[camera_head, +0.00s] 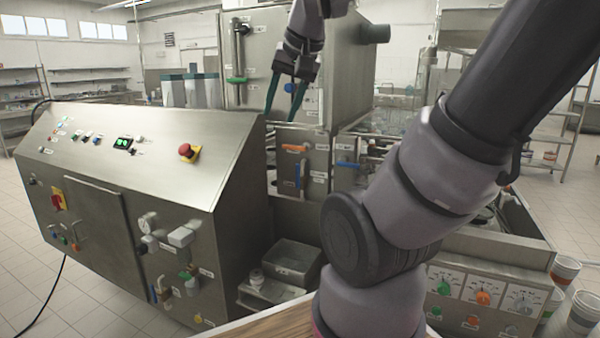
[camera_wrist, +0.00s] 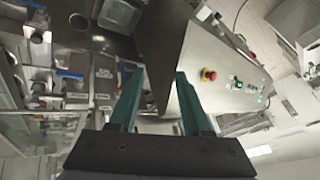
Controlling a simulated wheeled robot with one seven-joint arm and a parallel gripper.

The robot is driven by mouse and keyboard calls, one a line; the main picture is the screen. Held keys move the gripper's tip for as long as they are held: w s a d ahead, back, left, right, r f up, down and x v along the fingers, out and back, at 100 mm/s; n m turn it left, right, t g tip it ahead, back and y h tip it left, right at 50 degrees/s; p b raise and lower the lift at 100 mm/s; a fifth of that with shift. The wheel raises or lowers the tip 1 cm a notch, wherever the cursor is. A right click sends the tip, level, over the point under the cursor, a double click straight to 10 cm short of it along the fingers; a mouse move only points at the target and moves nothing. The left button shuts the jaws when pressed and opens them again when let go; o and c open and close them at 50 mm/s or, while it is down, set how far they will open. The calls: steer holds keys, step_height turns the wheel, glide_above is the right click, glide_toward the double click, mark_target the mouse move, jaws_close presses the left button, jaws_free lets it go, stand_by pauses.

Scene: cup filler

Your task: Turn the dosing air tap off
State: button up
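My gripper (camera_head: 281,114) hangs with its teal fingers pointing down, above and in front of the machine's valve panel. It is open and empty; the wrist view shows a wide gap between the fingers (camera_wrist: 159,76). Below it are an orange lever tap (camera_head: 295,148), lying level, and a blue lever tap (camera_head: 301,175), standing upright. Another blue lever (camera_head: 347,164) lies level on the panel to the right. Small labels sit beside these taps, but I cannot read them, so I cannot tell which is the dosing air tap.
A slanted control cabinet (camera_head: 140,150) with a red emergency button (camera_head: 189,152) stands at left. Gauges and valves, including a green-handled one (camera_head: 187,274), are on its lower side. A steel tray (camera_head: 293,262) sits low in the middle. A tall steel housing (camera_head: 335,65) rises behind my gripper.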

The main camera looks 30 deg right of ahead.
steer(key=w+d+f+m+g+h, duration=0.1)
steer(key=w+d+f+m+h, duration=0.15)
steer(key=w, duration=0.35)
steer(key=w+d+f+m+g+h, duration=0.1)
steer(key=w+d+f, duration=0.1)
steer(key=w+d, duration=0.3)
steer(key=m+g, duration=0.2)
glide_toward(298, 165)
steer(key=shift+h, duration=0.45)
steer(key=x, duration=1)
steer(key=shift+w+a+f, duration=0.15)
steer(key=shift+w+a, duration=0.1)
steer(key=shift+w, duration=0.05)
jaws_close()
